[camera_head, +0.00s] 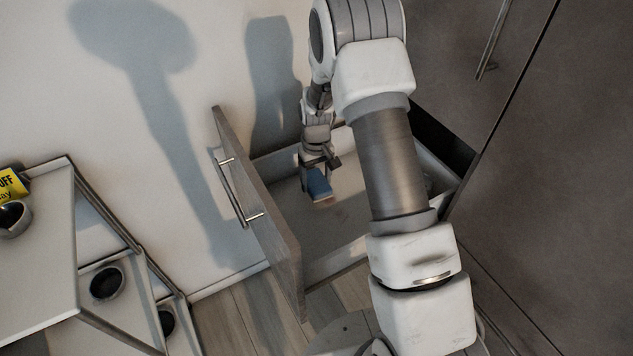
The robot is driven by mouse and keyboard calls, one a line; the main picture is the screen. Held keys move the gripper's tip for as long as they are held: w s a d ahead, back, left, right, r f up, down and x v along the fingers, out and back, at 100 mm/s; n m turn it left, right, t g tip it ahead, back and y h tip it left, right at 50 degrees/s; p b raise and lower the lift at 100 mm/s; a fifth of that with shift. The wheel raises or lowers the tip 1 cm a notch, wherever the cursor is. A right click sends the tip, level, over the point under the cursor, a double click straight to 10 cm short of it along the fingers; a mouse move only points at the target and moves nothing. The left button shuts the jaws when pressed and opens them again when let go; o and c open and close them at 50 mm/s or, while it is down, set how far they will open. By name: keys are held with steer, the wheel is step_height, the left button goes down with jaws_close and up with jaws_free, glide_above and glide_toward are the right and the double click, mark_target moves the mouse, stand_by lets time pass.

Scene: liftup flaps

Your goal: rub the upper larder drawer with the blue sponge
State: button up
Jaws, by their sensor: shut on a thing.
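The upper larder drawer (278,234) stands pulled open in the middle of the view, its grey front with a bar handle (238,190) facing left. Its light inner floor (345,222) shows, and part of it is hidden behind my arm. My gripper (318,170) points down into the drawer and is shut on the blue sponge (318,186). The sponge is blue with a paler lower edge and is over the drawer floor. I cannot tell whether it touches the floor.
Dark cabinet fronts (575,170) with a long handle (493,40) fill the right. A tiered white shelf (45,255) with dark round cups (106,283) and a yellow sign (12,186) stands at the left. Wooden floor (235,318) is bare between shelf and drawer.

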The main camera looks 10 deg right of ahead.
mark_target(316, 181)
steer(key=shift+r+p, duration=1.4)
steer(key=shift+r, duration=1.05)
